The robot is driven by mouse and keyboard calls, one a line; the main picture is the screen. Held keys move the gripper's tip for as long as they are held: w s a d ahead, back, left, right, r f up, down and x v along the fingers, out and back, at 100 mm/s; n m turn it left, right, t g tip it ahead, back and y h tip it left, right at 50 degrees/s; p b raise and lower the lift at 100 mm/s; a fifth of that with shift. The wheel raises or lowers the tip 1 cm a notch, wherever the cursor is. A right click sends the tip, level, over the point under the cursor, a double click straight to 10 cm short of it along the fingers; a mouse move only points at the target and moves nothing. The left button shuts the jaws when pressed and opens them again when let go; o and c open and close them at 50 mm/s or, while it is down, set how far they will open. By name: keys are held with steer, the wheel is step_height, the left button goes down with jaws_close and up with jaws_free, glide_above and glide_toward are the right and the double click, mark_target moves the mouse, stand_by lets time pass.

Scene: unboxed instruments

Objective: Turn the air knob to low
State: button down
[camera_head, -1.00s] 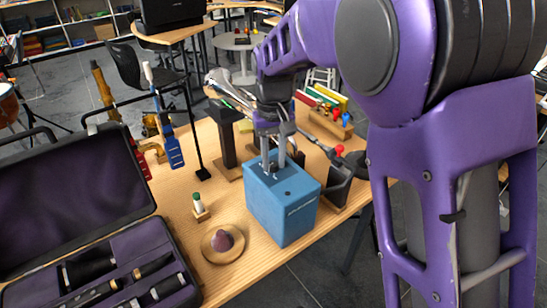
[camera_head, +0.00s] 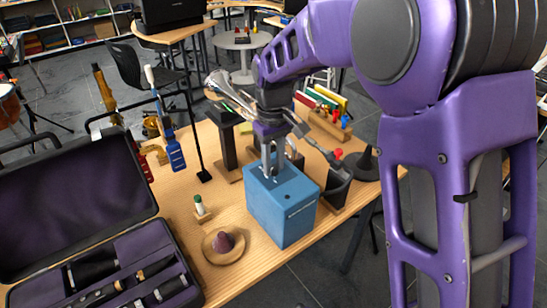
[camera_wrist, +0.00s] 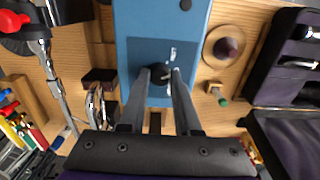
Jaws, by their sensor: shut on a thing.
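A blue box (camera_head: 281,208) stands on the wooden table, with dark spots on its top face. It also shows in the wrist view (camera_wrist: 142,28). The air knob (camera_wrist: 158,74) is a small dark round knob on the box, beside white markings. My gripper (camera_wrist: 160,77) has its two fingers on either side of the knob and is shut on it. In the head view my gripper (camera_head: 272,170) points down at the top of the box. The fingers partly cover the knob, so its pointer and the lettering cannot be read.
An open instrument case (camera_head: 85,215) lies at the left. A round wooden dish (camera_head: 223,246) with a purple object and a small green-and-white item (camera_head: 200,205) stand left of the box. A dark holder (camera_head: 336,186) and a cone-shaped stand (camera_head: 367,165) are close on the right.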

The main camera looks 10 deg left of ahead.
mark_target(274, 166)
steer(key=n+p, duration=0.2)
steer(key=n, duration=0.2)
steer(key=shift+r, duration=0.15)
steer(key=shift+n+p, duration=0.6)
steer(key=shift+n, duration=1.1)
steer(key=c, duration=0.6)
jaws_free()
step_height(274, 166, up, 17)
steer(key=shift+r+p, duration=0.1)
steer(key=shift+p, duration=0.9)
